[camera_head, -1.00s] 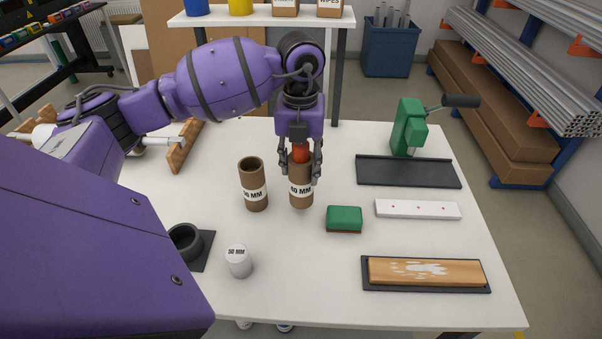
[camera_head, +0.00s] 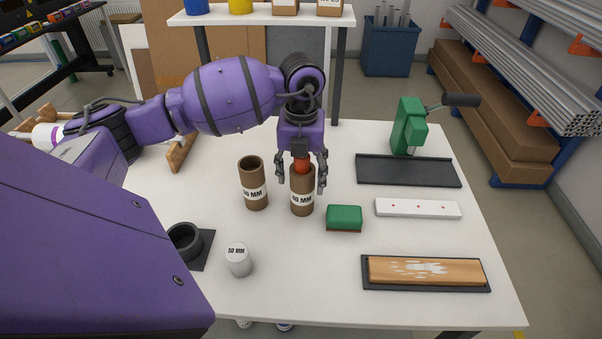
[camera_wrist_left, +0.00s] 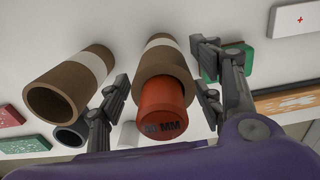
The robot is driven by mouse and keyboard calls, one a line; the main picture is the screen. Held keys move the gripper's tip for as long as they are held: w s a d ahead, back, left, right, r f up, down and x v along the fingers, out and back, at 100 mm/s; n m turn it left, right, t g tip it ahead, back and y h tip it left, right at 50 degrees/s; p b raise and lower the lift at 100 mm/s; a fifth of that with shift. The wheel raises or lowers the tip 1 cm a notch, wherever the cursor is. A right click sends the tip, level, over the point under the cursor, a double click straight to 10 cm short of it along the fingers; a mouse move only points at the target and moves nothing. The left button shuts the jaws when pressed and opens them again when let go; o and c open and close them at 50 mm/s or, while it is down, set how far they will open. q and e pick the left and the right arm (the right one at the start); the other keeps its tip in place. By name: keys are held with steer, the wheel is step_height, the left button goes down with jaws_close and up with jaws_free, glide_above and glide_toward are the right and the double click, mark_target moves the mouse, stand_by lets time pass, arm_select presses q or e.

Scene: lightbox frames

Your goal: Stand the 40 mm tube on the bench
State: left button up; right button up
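The 40 mm tube (camera_head: 302,204) is a brown cardboard cylinder with a white label. It stands upright on the white bench (camera_head: 290,280), with a red plug (camera_head: 301,166) sticking out of its top. In the left wrist view the tube (camera_wrist_left: 165,62) and the red plug (camera_wrist_left: 161,108), marked "MM", show between the fingers. My left gripper (camera_head: 301,186) is open around the tube, a finger on either side with gaps visible. My right gripper is not in view.
A second brown tube (camera_head: 254,186) stands close on the left. A green block (camera_head: 344,217) is close on the right. A white 50 MM cylinder (camera_head: 238,262) and a black ring (camera_head: 184,242) are front left. A wooden block (camera_head: 425,271) lies front right. The front middle is clear.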

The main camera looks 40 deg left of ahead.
arm_select(q)
step_height(320, 180, up, 12)
steer(key=shift+r, duration=0.2)
stand_by(0.4)
